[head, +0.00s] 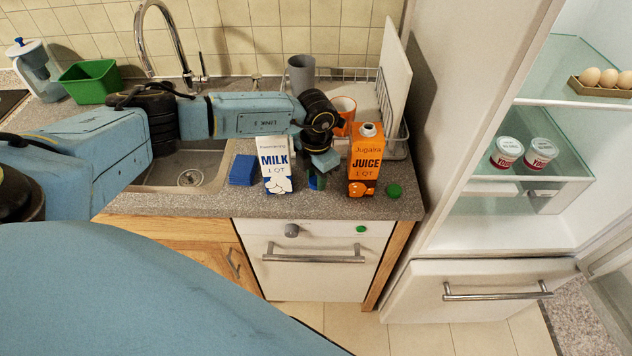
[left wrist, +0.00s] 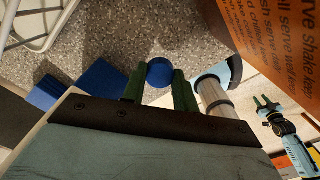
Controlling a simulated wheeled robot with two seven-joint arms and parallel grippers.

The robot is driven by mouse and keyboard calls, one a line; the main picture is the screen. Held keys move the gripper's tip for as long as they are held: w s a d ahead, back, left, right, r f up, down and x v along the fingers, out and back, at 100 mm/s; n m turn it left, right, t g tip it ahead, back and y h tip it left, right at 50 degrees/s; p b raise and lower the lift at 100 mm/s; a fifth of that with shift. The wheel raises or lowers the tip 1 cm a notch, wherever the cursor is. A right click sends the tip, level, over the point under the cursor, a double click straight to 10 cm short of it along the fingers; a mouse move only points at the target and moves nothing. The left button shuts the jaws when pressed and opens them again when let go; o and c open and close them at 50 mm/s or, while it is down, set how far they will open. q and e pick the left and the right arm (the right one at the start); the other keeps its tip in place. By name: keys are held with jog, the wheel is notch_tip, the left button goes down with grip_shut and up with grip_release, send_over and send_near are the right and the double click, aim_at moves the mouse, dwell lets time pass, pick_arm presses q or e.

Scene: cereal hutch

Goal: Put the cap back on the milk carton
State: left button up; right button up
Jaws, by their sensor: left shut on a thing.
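The milk carton (head: 275,172), white with blue lettering, stands upright on the counter near its front edge. My left gripper (head: 318,178) is low over the counter, between the milk carton and the orange juice carton. It is shut on a round blue cap (left wrist: 160,72), which sits between its green fingertips in the left wrist view. The cap also shows small in the head view (head: 317,183). The top of the milk carton is partly behind my arm, so its spout is not clear. My right gripper (left wrist: 264,104) shows small in the left wrist view, empty, with its fingertips apart.
The juice carton (head: 365,163) stands close right of my left gripper, with a green cap (head: 394,191) beside it. A blue sponge-like block (head: 242,170) lies left of the milk. Behind are a grey cup (head: 301,75), an orange cup (head: 345,108) and a dish rack (head: 402,140).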

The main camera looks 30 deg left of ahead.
pick_arm(q)
notch_tip(320, 180, up, 15)
jog(key=b, duration=0.1)
jog(key=shift+r+b, duration=0.15)
jog(key=shift+b, duration=0.15)
jog(key=s+d+f+m+b, duration=0.2)
jog(key=d+f+m+b, duration=0.1)
jog(key=m, duration=1.3)
jog(key=s+d+f+m+b, duration=0.3)
jog(key=d+f+m+b, duration=0.1)
jog(key=m, duration=1.2)
jog(key=shift+s+d+b, duration=0.35)
jog(key=shift+d+b, duration=0.15)
jog(key=shift+d, duration=0.7)
jog(key=shift+d+f, duration=0.1)
